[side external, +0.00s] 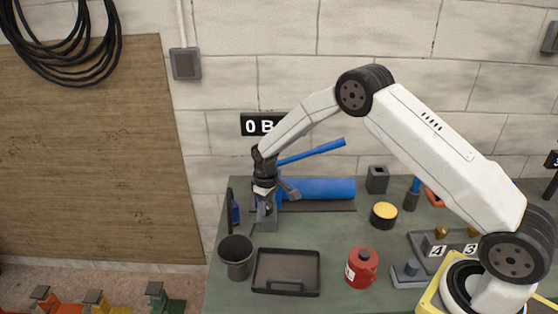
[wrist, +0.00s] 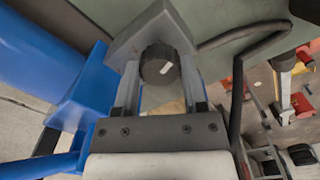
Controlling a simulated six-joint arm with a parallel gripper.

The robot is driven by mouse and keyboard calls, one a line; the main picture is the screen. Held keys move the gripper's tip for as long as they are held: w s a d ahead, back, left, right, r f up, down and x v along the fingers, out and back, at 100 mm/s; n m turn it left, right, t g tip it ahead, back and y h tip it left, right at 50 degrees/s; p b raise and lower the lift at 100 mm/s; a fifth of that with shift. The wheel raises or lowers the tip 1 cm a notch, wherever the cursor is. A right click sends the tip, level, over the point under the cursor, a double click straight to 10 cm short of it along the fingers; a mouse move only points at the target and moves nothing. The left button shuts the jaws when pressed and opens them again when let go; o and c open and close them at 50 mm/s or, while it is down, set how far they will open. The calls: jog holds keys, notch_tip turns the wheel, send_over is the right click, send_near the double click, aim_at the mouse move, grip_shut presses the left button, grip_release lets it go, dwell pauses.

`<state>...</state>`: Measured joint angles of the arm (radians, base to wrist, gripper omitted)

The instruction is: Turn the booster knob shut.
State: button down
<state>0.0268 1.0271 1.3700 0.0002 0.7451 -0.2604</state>
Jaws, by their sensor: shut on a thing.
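The booster knob (wrist: 160,64) is a dark round knob with a short white mark, set in a grey block (wrist: 150,28) in the wrist view. The mark lies slanted, right of the knob's middle. My gripper (wrist: 161,80) has one finger on each side of the knob and is shut on it. In the side view my gripper (side external: 266,193) points down at the left end of the blue booster cylinder (side external: 322,188), and the knob cannot be made out there. A blue lever (side external: 315,152) slants up to the right above the cylinder.
A dark cup (side external: 236,258), a black tray (side external: 287,272) and a red can (side external: 361,268) stand at the bench front. A yellow-topped pot (side external: 384,215) and a grey square holder (side external: 377,179) stand to the right. The bench's left edge is close to my gripper.

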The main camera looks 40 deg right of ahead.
aim_at(267, 206)
jog(key=shift+m, duration=1.9)
jog(key=shift+c, duration=0.7)
grip_release()
jog(key=shift+r, duration=0.2)
jog(key=shift+r, duration=3.75)
jog(key=shift+s+r, duration=0.1)
